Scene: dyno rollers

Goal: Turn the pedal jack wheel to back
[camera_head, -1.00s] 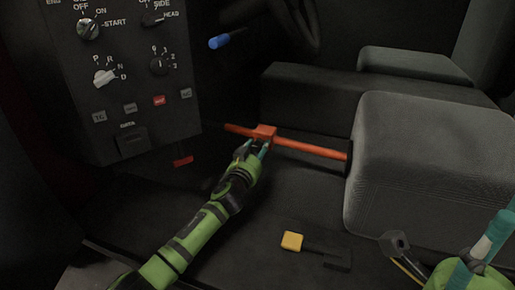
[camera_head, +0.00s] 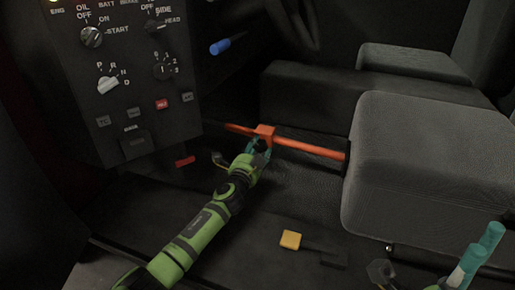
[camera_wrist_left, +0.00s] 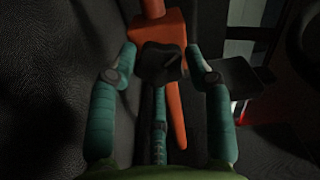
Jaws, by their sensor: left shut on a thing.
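The pedal jack is an orange bar (camera_head: 310,149) running from the dark floor area to the grey seat, with an orange block (camera_head: 264,131) on it. A black wheel-like knob (camera_wrist_left: 160,62) sits at the block, which also shows in the left wrist view (camera_wrist_left: 172,25). My left gripper (camera_head: 258,147) is at the block; in the left wrist view its teal fingers (camera_wrist_left: 160,52) lie either side of the knob, shut on it. The exact contact and the wheel's marking cannot be made out. My right gripper (camera_head: 480,255) is partly in view at the lower right, away from the jack.
A control panel (camera_head: 130,85) with knobs and buttons stands at the left. The grey seat (camera_head: 425,175) is close at the right. A yellow-ended lever (camera_head: 291,240) lies low on the floor, a red pedal-like piece (camera_head: 185,161) beyond my left arm, and a blue-ended lever (camera_head: 220,47) above.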

